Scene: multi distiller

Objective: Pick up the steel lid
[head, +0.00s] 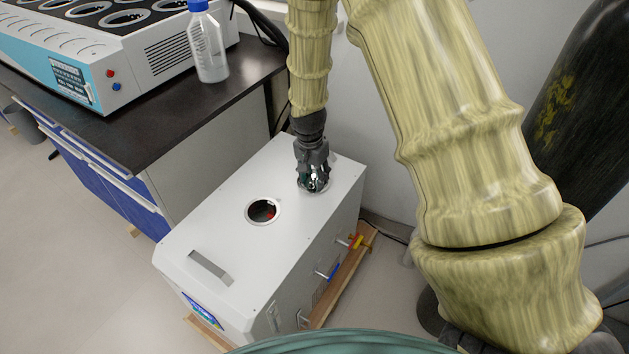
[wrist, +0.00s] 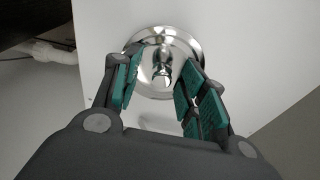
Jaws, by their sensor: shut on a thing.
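The steel lid (head: 314,188) is round and shiny, over the top of the white box near its back right corner. In the wrist view the lid (wrist: 187,38) shows as a polished disc with a small knob at its centre. My gripper (head: 312,178) points down from above and hides most of the lid in the head view. In the wrist view its green-padded fingers (wrist: 162,62) stand on either side of the knob, shut on it. I cannot tell whether the lid touches the box top or is slightly raised.
The white box (head: 220,235) has a round open hole (head: 263,210) and a handle (head: 210,268) on top. A dark bench (head: 130,125) with a plastic bottle (head: 208,45) and a multi-well machine (head: 100,50) stands at left. A dark cylinder (head: 585,110) stands at right.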

